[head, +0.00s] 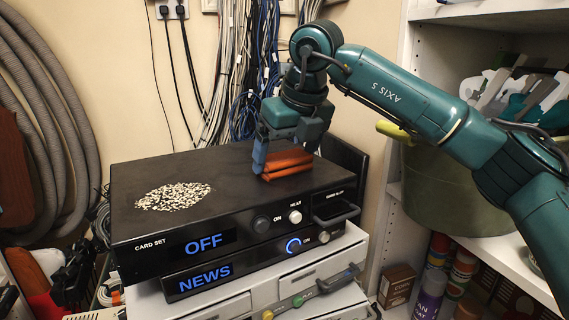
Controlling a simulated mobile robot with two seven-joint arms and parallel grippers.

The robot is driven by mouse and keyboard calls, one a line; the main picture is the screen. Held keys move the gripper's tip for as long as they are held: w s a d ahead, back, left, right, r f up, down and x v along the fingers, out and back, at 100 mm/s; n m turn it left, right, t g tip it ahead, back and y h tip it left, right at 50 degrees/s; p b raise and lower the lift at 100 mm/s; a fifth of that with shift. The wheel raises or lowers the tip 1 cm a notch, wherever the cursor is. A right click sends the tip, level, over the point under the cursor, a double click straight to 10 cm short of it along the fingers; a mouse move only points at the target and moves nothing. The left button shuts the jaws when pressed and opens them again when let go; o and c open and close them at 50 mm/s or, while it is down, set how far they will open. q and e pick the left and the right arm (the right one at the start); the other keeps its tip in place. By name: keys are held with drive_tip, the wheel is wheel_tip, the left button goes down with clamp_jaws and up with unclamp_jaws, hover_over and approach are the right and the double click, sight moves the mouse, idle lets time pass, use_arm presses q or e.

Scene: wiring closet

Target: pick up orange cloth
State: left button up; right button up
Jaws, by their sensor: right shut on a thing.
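The orange cloth (287,163) is a small folded bundle on the right part of the top of a black electronics box (240,180). My right gripper (284,156) reaches down from above and is shut on the cloth. The cloth's lower side is at or very close to the box top; I cannot tell if there is a gap. The gripper's fingers hide part of the cloth. My left gripper is not in view.
A speckled patch of small pale bits (174,196) lies on the box's left top. Bundled cables (240,70) hang on the wall behind. Shelves at right hold a green bucket (450,185) and several cans (432,290). Grey hoses (45,120) hang at left.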

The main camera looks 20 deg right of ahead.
sight(287, 157)
drive_tip(key=shift+c, duration=0.9)
wheel_tip(287, 157, up, 10)
drive_tip(key=o, duration=0.5)
drive_tip(key=c, duration=0.7)
drive_tip(key=shift+c, duration=0.2)
